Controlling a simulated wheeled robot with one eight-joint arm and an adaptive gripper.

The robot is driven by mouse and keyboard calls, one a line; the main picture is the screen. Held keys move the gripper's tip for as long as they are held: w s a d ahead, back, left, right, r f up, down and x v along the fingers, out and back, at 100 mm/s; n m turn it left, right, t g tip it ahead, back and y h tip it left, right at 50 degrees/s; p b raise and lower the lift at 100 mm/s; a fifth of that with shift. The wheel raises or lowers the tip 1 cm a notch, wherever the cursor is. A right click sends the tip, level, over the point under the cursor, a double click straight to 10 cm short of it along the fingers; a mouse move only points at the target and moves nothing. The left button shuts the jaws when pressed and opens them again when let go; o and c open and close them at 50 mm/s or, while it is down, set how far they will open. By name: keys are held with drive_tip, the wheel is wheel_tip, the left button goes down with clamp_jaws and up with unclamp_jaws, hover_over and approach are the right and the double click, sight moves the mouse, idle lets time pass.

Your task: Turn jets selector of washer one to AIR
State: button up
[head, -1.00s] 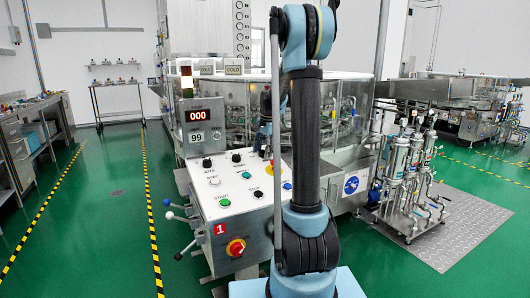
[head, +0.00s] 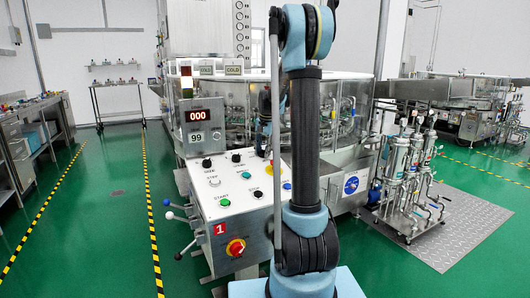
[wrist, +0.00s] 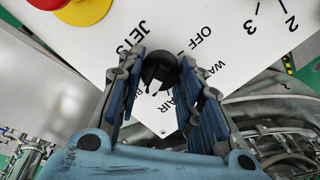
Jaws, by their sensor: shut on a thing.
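The jets selector (wrist: 158,68) is a round black knob on the white panel (wrist: 105,40) in the wrist view. The word JETS is printed to its left, OFF above right, and WATER and AIR to its right and below. My gripper (wrist: 161,63) is shut on the knob, with one blue-grey finger on each side of it. In the head view, washer one's control console (head: 205,212) carries a red "1" plate; my arm hides the selector there.
A red mushroom button on a yellow base (wrist: 80,10) is close by at the upper left of the wrist view. Green floor is open to the left.

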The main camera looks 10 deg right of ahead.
sight(263, 159)
drive_tip(key=n, duration=0.4)
drive_tip(key=shift+a+n, duration=0.25)
drive_tip(key=shift+n, duration=0.05)
drive_tip(key=shift+n+h, duration=0.3)
drive_tip(key=shift+n, duration=1.3)
drive_tip(key=shift+s, duration=0.1)
drive_tip(key=o, duration=1.1)
drive_tip(key=shift+c, duration=0.2)
drive_tip(key=shift+d, duration=0.1)
wheel_tip(263, 159, up, 12)
drive_tip(key=s, duration=0.2)
drive_tip(key=shift+f, duration=0.15)
